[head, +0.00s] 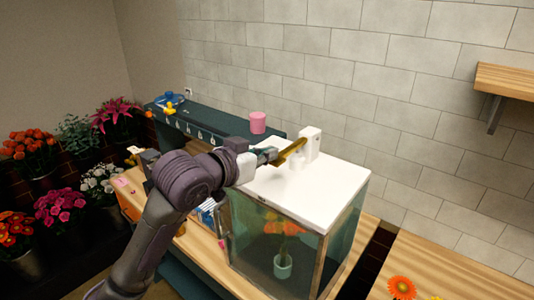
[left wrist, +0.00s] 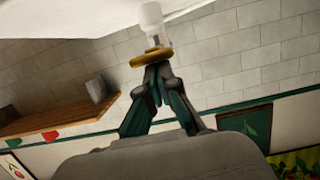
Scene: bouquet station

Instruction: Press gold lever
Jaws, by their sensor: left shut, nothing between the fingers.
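The gold lever (head: 292,150) sticks out from a white upright housing (head: 311,142) on the white top of a glass case (head: 325,187). The fingers also show shut in the left wrist view (left wrist: 157,72). I cannot tell whether they touch the lever. My right gripper is not in view.
A potted orange flower (head: 282,266) stands inside the glass case. A pink cup (head: 258,122) sits on a dark shelf (head: 205,126) behind. Flower buckets fill the left side. An orange flower (head: 402,287) lies on the wooden counter at right. A wooden wall shelf (head: 507,82) is at upper right.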

